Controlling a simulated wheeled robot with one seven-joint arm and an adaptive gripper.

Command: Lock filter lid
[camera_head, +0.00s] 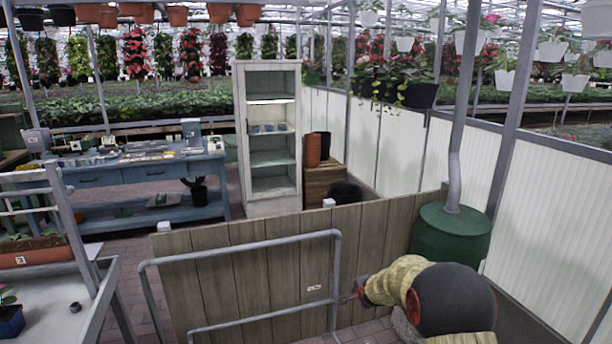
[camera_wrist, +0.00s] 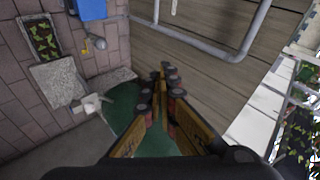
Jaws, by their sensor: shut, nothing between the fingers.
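No part is clearly identifiable as the filter lid. A green barrel with a flat round top (camera_head: 452,222) stands by the white wall panels in the head view, with a grey pipe (camera_head: 453,180) rising from it. In the wrist view a green surface (camera_wrist: 122,104) lies below and behind my gripper (camera_wrist: 164,72); I cannot tell if it is the same barrel. My gripper is shut and empty, its fingers together, beside the wooden boards.
A wooden partition (camera_head: 260,265) with a grey pipe frame (camera_head: 240,243) stands close to my arm. A yellow fitting (camera_wrist: 98,42) and a blue container (camera_wrist: 92,9) are near the brick-patterned surface. A blue bench (camera_head: 150,174) and white cabinet (camera_head: 242,160) stand farther back.

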